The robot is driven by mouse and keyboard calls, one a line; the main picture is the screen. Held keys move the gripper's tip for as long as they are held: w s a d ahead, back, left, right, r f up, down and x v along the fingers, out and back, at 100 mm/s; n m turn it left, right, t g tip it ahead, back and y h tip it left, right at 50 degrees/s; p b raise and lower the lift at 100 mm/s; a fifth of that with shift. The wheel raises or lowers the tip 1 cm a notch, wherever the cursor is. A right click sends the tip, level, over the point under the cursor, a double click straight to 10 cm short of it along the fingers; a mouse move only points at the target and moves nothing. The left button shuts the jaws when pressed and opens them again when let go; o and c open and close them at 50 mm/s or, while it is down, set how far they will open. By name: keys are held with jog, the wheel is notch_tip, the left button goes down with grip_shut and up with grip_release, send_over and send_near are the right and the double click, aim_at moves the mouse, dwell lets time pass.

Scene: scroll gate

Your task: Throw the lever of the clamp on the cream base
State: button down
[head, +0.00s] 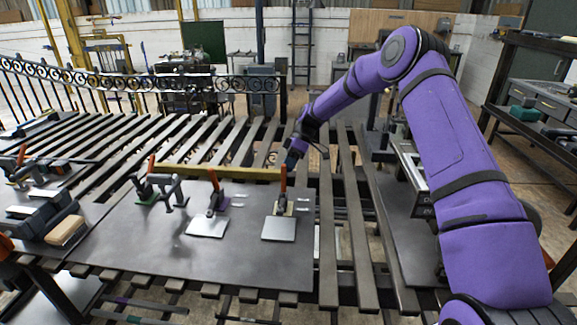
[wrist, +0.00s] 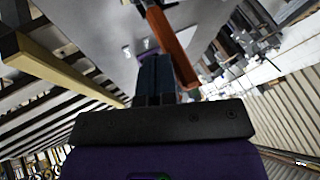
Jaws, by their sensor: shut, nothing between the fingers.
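The clamp on the cream base (head: 289,211) stands at the right of the dark steel plate, with a pale flat piece (head: 279,229) in front of it. Its orange lever (head: 283,178) points upright. In the wrist view an orange lever (wrist: 174,47) runs close beside the fingers. My gripper (head: 291,162) is shut and empty, just above and behind the lever's top in the head view. In the wrist view the shut fingers (wrist: 156,72) lie left of the orange lever. I cannot tell whether they touch it.
A clamp on a purple base (head: 217,203) and one on a green base (head: 147,196) stand to the left on the steel plate (head: 150,245). A yellow bar (head: 220,172) runs behind them. Slatted bench bars (head: 345,220) lie to the right.

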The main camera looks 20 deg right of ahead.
jog(key=shift+s+a+r+n+t+h, duration=0.1)
jog(key=shift+s+a+t+h, duration=0.2)
jog(key=shift+s, duration=0.3)
jog(key=shift+s+a+r+n+t+h, duration=0.1)
jog(key=shift+s+a+t, duration=0.15)
jog(key=shift+s+t, duration=0.3)
jog(key=shift+s+a+r+n+t+h, duration=0.1)
jog(key=shift+s+a+t+h, duration=0.15)
jog(key=shift+s, duration=0.45)
jog(key=v, duration=1.1)
jog(key=shift+d, duration=0.1)
